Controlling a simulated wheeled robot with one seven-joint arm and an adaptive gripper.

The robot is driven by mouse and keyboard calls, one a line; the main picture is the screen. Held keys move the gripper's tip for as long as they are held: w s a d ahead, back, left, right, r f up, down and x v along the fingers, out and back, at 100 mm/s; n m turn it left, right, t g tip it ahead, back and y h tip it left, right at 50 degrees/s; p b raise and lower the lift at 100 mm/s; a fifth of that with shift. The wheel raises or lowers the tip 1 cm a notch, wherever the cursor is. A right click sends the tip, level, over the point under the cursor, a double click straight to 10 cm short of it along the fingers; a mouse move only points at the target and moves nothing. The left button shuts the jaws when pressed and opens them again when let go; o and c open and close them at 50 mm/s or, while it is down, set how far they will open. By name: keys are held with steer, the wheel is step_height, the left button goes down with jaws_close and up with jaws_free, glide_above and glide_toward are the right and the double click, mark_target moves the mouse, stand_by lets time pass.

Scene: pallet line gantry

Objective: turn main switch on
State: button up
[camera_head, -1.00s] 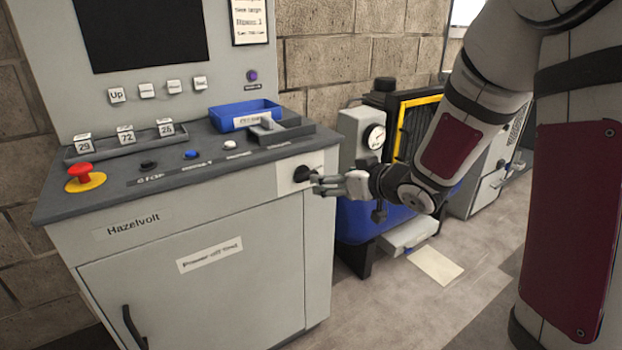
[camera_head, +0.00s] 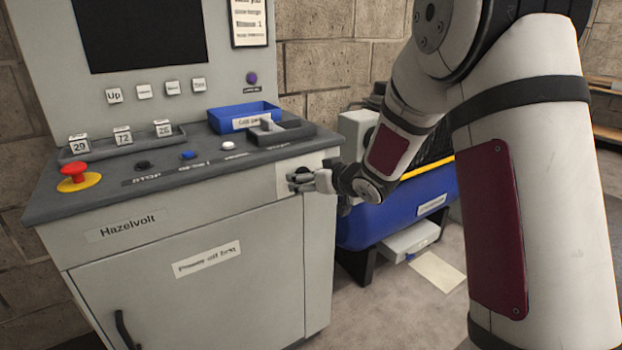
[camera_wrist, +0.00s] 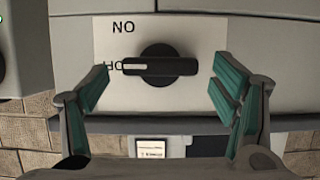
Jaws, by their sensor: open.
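The main switch is a black rotary knob (camera_wrist: 160,66) on a pale plate (camera_wrist: 200,35) on the cabinet front. In the wrist view its bar lies level across the picture. Lettering that reads "NO" shows above it, and a second label at its left end is partly covered. In the head view the plate (camera_head: 284,181) is at the cabinet's upper right corner, and my gripper hides most of the knob. My gripper (camera_wrist: 160,88) is open, with teal-padded fingers to the left and right of the knob, apart from it. It also shows in the head view (camera_head: 298,182).
The grey console cabinet (camera_head: 200,300) carries a red emergency button (camera_head: 75,172), small buttons, a lever (camera_head: 270,127) and a blue tray (camera_head: 240,112). A blue machine (camera_head: 400,208) stands to the right behind my arm.

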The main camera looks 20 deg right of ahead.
steer(key=c, duration=1.2)
steer(key=shift+o, duration=0.2)
steer(key=shift+d+p, duration=0.1)
steer(key=shift+p, duration=0.5)
steer(key=shift+w+d+f+m+t+y+p, duration=0.15)
steer(key=shift+d+f+m+y+p, duration=0.1)
steer(key=shift+m+y+p, duration=1.6)
steer(key=shift+d+f+m+t+y+p, duration=0.2)
steer(key=shift+m+y+p, duration=0.7)
steer(key=shift+m, duration=1.7)
steer(key=shift+w+d+f+m+t+y+p, duration=0.2)
steer(key=shift+m+y+p, duration=0.75)
steer(key=shift+m+p, duration=1.1)
steer(key=shift+s+a+m+b, duration=0.1)
steer(key=shift+s+m+b, duration=0.1)
steer(key=shift+m+b, duration=0.15)
